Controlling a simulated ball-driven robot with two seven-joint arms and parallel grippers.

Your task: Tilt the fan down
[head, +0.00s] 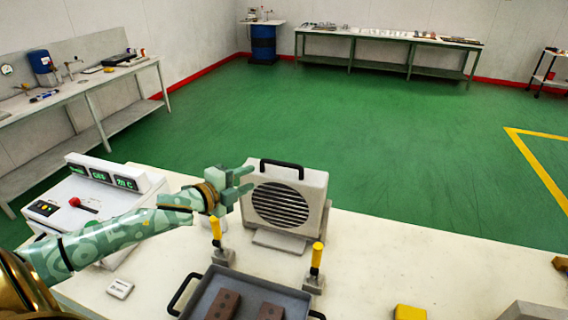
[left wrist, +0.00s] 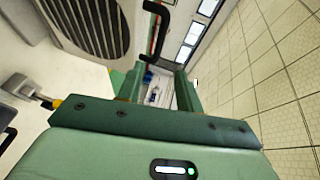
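The fan (head: 284,200) is a white box with a round dark grille and a black top handle (head: 282,166). It stands on a base at the back of the white table, its grille towards me. My left gripper (head: 243,181) is at the fan's upper left corner, with its two fingers apart and nothing seen between them. In the left wrist view the open fingers (left wrist: 162,85) point past the fan's side, and the grille (left wrist: 88,22) and handle (left wrist: 155,30) show at upper left and top. Whether a finger touches the housing I cannot tell. My right gripper is out of view.
A control box (head: 92,206) with green displays is at left. A yellow block (head: 410,312) lies at right. The table right of the fan is largely clear.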

